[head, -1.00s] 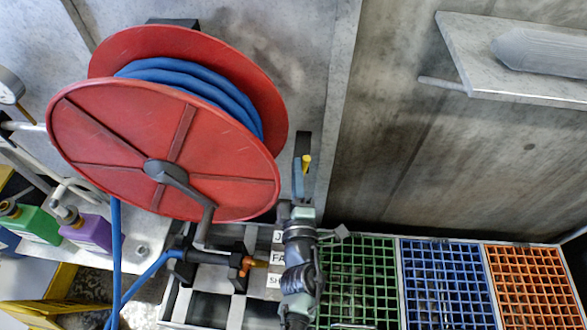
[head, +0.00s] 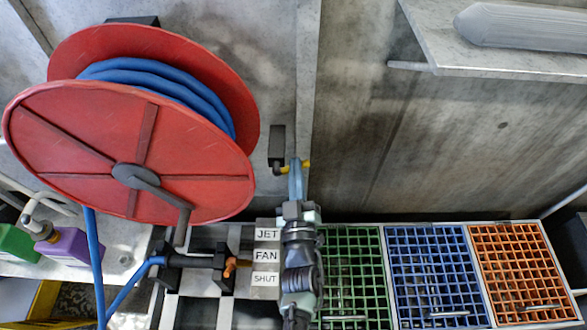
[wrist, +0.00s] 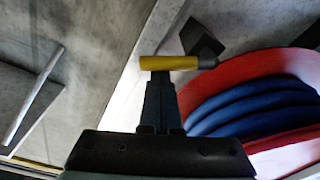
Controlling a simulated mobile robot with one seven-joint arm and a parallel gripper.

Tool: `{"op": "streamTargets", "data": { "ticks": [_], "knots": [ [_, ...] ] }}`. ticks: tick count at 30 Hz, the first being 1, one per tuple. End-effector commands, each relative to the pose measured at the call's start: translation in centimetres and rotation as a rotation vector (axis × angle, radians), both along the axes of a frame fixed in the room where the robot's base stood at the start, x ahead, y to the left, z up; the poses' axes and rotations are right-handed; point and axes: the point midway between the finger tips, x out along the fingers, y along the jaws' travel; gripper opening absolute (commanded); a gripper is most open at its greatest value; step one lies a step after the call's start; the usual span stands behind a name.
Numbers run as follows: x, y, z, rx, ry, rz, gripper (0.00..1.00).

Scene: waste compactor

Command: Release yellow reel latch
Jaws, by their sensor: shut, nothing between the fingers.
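The yellow reel latch (wrist: 168,63) is a short yellow bar on a dark pin by a black block on the wall. In the head view a bit of the yellow latch (head: 306,164) shows behind my gripper, just right of the red reel (head: 75,150). My gripper (head: 296,165) is shut and empty, pointing up at the latch. In the wrist view the shut fingertips (wrist: 161,78) are right at the latch's lower edge. I cannot tell whether they touch it. The reel carries wound blue hose (head: 165,85).
The black block (head: 277,143) sits on the wall left of the fingers. A JET, FAN, SHUT label plate (head: 266,256) and orange nozzle lever (head: 236,264) lie below. Green (head: 350,270), blue (head: 432,270) and orange (head: 518,265) grates lie right. A shelf (head: 420,30) juts out at upper right.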

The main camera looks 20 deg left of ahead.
Motion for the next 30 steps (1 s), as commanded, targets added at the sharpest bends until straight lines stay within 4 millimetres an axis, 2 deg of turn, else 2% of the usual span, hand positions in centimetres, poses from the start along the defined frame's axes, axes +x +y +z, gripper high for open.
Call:
{"op": "streamTargets", "data": {
  "ticks": [10, 30],
  "knots": [
    [-0.05, 0.05, -0.75, 0.116, 0.037, 0.000, 0.00],
    [-0.07, 0.09, -0.79, 0.132, 0.040, 0.001, 0.00]
  ]
}}
